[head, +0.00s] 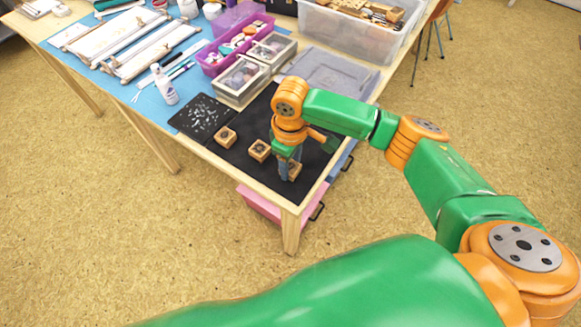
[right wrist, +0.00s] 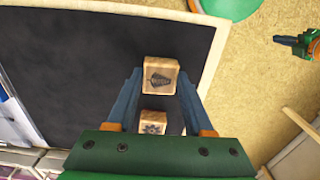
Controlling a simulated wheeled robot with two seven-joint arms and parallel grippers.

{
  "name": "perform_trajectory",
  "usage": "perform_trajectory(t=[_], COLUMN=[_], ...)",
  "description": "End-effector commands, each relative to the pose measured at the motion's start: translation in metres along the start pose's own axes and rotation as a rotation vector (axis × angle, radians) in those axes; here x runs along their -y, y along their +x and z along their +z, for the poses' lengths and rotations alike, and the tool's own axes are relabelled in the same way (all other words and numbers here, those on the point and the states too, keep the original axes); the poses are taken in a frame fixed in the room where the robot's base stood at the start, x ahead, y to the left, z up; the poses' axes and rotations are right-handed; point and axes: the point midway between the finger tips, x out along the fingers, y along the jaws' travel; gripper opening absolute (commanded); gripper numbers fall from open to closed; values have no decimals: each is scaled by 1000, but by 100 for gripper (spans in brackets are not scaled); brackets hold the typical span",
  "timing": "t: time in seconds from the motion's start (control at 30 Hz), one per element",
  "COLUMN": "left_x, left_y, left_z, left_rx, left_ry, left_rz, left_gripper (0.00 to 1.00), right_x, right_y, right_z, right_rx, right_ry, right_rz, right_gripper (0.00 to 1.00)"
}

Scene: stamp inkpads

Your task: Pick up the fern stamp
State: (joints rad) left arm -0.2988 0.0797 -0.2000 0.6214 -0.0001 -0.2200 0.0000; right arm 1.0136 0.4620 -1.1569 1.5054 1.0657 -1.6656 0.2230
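The fern stamp (right wrist: 160,76) is a small wooden block with a dark leaf print on top, lying on the black mat. It also shows in the head view (head: 292,171), partly hidden by my right gripper (head: 288,168). In the right wrist view, my right gripper (right wrist: 159,75) is open, with its two blue fingers on either side of the fern stamp. A small green and dark part at the upper right of that view looks like my left gripper (right wrist: 290,42).
A second stamp (right wrist: 153,122) with a flower-like print lies close to the fern stamp, nearer the palm. Another stamp (head: 226,136) lies farther left on the black mat (head: 240,170). A speckled black sheet (head: 202,117) and clear boxes (head: 241,80) stand behind.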

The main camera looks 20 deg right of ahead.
Motion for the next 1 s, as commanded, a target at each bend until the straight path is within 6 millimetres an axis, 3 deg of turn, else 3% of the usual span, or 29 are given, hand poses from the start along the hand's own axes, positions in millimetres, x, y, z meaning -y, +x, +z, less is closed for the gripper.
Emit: perform_trajectory(t=[0.03,0.1,0.13,0.43,0.6,0.8,1.0], left_x=[0,0,0,0,0,0,0], left_y=[0,0,0,0,1,-3,-7], left_z=[0,0,0,0,1,1,1], left_rx=[0,0,0,1,1,2,3], left_ry=[0,0,0,0,0,0,0], left_rz=[0,0,0,0,0,1,0], left_gripper=[0,0,0,0,0,0,0], right_x=[0,0,0,0,2,47,104], right_y=[0,0,0,-5,-35,-90,-118], right_z=[0,0,0,-1,-2,-16,-32], right_rx=[0,0,0,-2,-5,-7,-3], right_ry=[0,0,0,0,-3,-9,-6], right_rz=[0,0,0,0,-1,-1,1], right_gripper=[23,4,0,0,0,0,0])
